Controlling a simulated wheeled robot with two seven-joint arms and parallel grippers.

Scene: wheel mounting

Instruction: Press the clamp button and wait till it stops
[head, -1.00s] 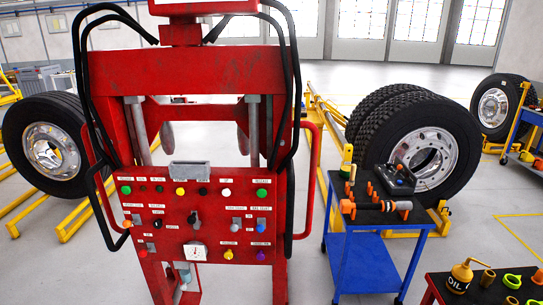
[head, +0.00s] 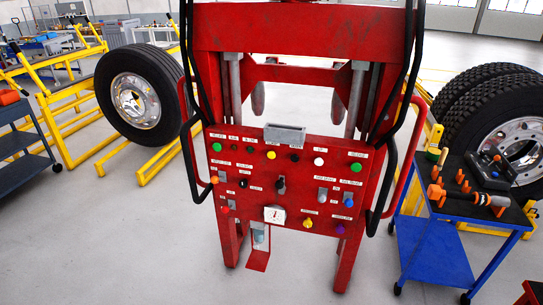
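A red wheel-mounting machine (head: 300,35) stands upright in the middle of the head view. Green buttons sit at the upper left (head: 216,147) and upper right (head: 356,167), with yellow, black, white, blue and purple ones between and below. The small labels are too blurred to read, so I cannot tell which is the clamp button. Neither of my grippers shows in the view.
A truck wheel (head: 140,100) stands on a yellow rail frame at the left. Large tyres (head: 480,105) stand at the right behind a blue tool cart (head: 435,262). A dark cart (head: 22,150) is at the left edge. The grey floor (head: 120,250) in front left is clear.

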